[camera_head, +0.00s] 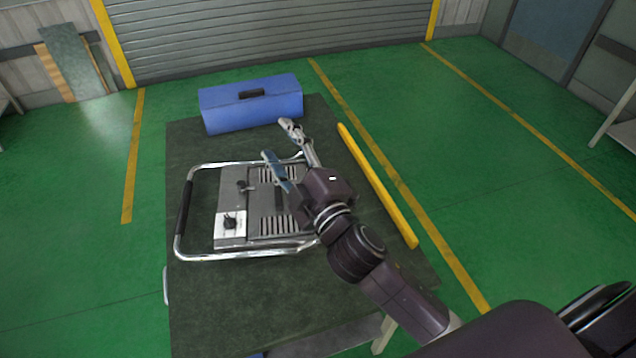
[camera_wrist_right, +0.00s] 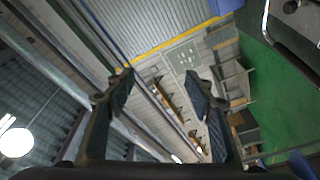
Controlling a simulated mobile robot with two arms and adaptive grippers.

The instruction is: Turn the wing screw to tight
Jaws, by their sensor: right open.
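The metal heating unit (camera_head: 253,205) lies on the dark table, with vent slots and a chrome tube frame around it. A small dark knob (camera_head: 230,222) sits on its white plate, and a small dark fitting (camera_head: 243,186) is farther back. I cannot tell which part is the wing screw. My right gripper (camera_head: 276,138) is open and empty, above the far right part of the unit and apart from the knob. In the right wrist view the open fingers (camera_wrist_right: 160,78) point toward the room, with nothing between them. My left gripper is not in view.
A blue toolbox (camera_head: 251,104) stands at the table's far end. A yellow bar (camera_head: 377,185) lies along the table's right edge. The chrome frame (camera_head: 245,257) rises around the unit. The near part of the dark table (camera_head: 225,305) is clear.

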